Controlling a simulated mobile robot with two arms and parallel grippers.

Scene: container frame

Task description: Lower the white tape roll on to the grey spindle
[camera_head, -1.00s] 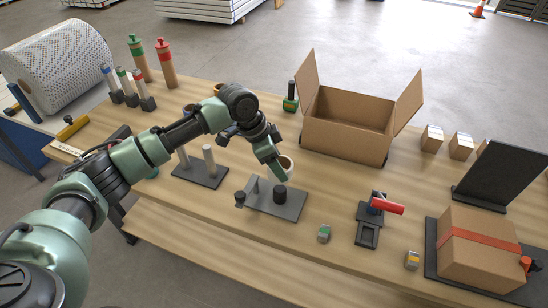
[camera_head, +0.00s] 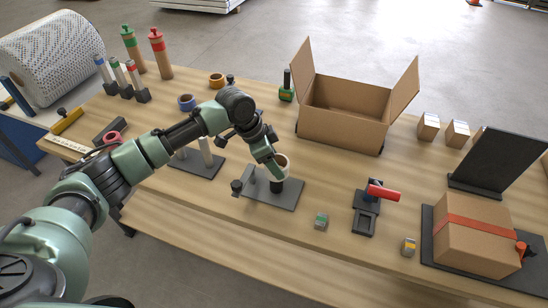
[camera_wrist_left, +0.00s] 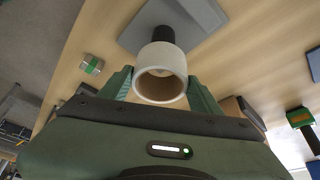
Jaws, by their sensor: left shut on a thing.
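My left gripper (camera_wrist_left: 161,88) is shut on the white tape roll (camera_wrist_left: 160,72), with one finger on each side of it. In the head view the roll (camera_head: 283,162) is partly hidden by the gripper (camera_head: 276,171). The dark grey spindle (camera_head: 278,186) stands upright on a grey plate (camera_head: 289,199), directly below the roll. In the left wrist view the spindle (camera_wrist_left: 162,34) shows just past the roll's far rim. I cannot tell whether its top is inside the roll. My right gripper is not in view.
A plate with pale posts (camera_head: 205,152) stands left of the spindle plate. An open cardboard box (camera_head: 340,131) is behind it. A red-handled tool (camera_head: 382,191) and a small green-banded block (camera_head: 321,222) are to the right. The front tabletop is mostly clear.

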